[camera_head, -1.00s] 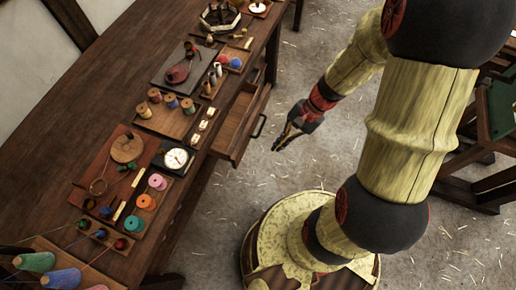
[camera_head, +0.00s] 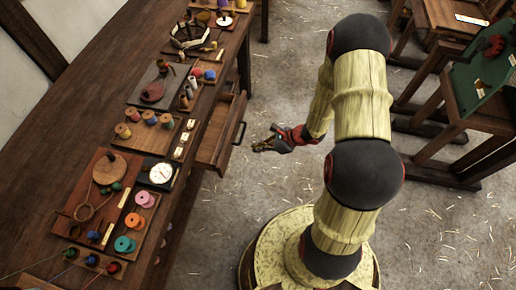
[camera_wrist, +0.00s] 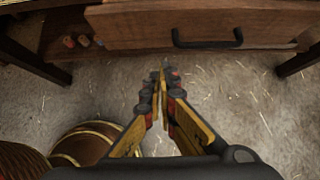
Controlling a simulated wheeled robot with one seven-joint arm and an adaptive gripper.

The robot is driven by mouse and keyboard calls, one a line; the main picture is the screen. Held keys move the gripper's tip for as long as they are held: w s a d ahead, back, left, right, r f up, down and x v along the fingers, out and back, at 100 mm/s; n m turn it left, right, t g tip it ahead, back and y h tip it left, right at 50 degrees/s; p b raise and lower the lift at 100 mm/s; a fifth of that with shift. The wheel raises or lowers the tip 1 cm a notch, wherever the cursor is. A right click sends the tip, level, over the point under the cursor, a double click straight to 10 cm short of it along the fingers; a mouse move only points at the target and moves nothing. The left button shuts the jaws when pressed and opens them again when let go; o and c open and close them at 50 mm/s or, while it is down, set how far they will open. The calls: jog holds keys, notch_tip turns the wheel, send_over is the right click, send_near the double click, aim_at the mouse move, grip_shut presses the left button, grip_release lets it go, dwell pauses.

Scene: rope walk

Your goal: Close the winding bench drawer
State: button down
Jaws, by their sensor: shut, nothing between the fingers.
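The winding bench (camera_head: 60,150) runs along the left in the head view. Its drawer (camera_head: 217,137) stands open on the right side of the bench, with a dark bar handle (camera_head: 240,133) on its front. The drawer front also shows at the top of the wrist view (camera_wrist: 140,25), with its handle (camera_wrist: 207,42) right of centre. My gripper (camera_head: 262,146) is shut and empty, to the right of the drawer front and apart from it. In the wrist view my gripper's fingertips (camera_wrist: 163,80) are together, pointing toward the drawer front, with floor visible between.
Spools, a round white dial (camera_head: 160,173) and boards crowd the bench top. A barrel-like wooden thing (camera_wrist: 85,145) is at lower left in the wrist view. A green-topped wooden stand (camera_head: 480,90) is at the right. The straw-strewn floor between is clear.

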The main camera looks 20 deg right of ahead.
jog(key=shift+w+a+f+b, duration=0.45)
jog(key=shift+w+a+f, duration=0.4)
jog(key=shift+a, duration=0.35)
jog(key=shift+w+a+f+b, duration=0.4)
jog(key=shift+w+a+f, duration=0.4)
jog(key=shift+a, duration=0.35)
jog(key=shift+w+a+f+b, duration=0.45)
jog(key=shift+w+a+f, duration=0.4)
jog(key=shift+a, duration=0.35)
jog(key=shift+w+r, duration=0.1)
jog(key=w+a+b, duration=0.1)
jog(key=w+a, duration=0.1)
jog(key=a, duration=0.1)
jog(key=w+a, duration=0.3)
jog(key=a, duration=0.1)
jog(key=w+a+b, duration=0.1)
jog(key=w+a, duration=0.2)
jog(key=a, duration=0.1)
jog(key=shift+b, duration=0.3)
jog(key=shift+w+a+r, duration=0.1)
jog(key=shift+w+a, duration=0.25)
jog(key=shift+a, duration=0.1)
jog(key=shift+d, duration=0.1)
